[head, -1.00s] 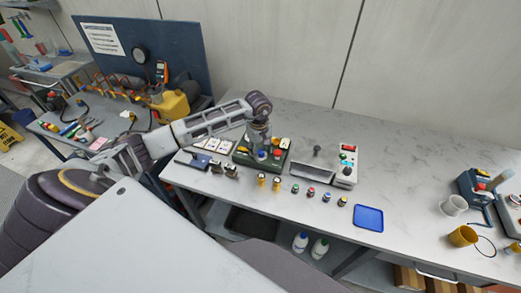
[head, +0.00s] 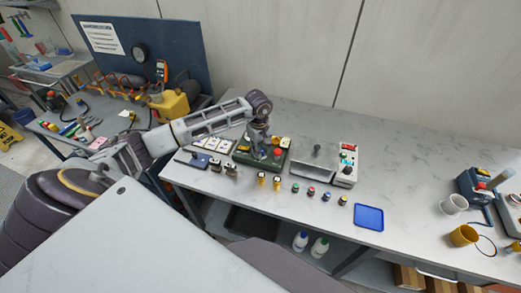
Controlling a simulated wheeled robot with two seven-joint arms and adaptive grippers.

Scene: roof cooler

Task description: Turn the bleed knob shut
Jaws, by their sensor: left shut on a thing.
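A dark green control panel (head: 243,159) lies on the long bench, with small coloured knobs and buttons on it. My left gripper (head: 260,154) points down onto the middle of this panel. It is shut on a small knob there, which the fingers mostly hide. I cannot read any label that marks it as the bleed knob, nor tell how far it is turned. A red button (head: 277,152) stands just right of the fingers. My right gripper is not in view.
A grey box (head: 347,165) with coloured buttons and a tray stand to the right. Several small knobs stand along the bench front. A blue tray (head: 369,217) lies further right. White cards lie left of the panel. The bench (head: 415,170) is clear at the middle right.

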